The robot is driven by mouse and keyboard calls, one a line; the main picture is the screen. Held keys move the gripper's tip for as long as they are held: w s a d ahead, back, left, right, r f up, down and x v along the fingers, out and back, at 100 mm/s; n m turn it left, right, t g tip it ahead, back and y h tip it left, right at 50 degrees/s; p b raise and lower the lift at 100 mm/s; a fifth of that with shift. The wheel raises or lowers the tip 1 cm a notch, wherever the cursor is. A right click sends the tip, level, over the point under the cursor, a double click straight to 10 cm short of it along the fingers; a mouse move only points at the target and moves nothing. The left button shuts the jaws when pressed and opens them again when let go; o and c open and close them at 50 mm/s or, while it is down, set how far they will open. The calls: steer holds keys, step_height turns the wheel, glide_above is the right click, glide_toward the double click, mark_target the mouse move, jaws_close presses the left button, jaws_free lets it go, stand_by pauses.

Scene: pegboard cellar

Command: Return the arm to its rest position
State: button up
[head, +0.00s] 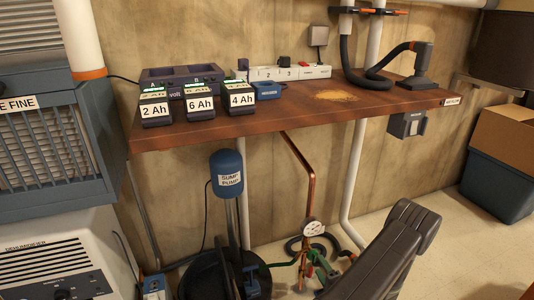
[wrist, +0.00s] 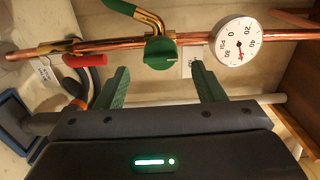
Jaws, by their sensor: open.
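My arm (head: 390,255) reaches low in front of the bench, at the lower right of the head view. My gripper (wrist: 160,68) shows in the wrist view with its two green fingers spread apart and nothing held between them. A round green valve knob (wrist: 160,53) on the copper pipe appears just beyond the gap between the fingertips. I cannot tell how far it is from them.
A white pressure gauge (wrist: 237,42) and a red lever handle (wrist: 84,60) sit on the copper pipe (wrist: 110,44). The wooden bench (head: 230,125) overhangs the plumbing. A blue sump pump (head: 227,172) stands left.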

mark_target(312, 260)
steer(key=b+x, duration=0.1)
steer(key=x, duration=0.6)
steer(key=shift+f+b, duration=0.15)
steer(key=shift+b, duration=0.25)
steer(key=shift+s+d+m, duration=0.1)
steer(key=shift+s+m, duration=0.15)
steer(key=shift+m, duration=0.65)
steer(key=m, duration=1.1)
steer(key=shift+m, duration=2.6)
steer(key=shift+a, duration=0.2)
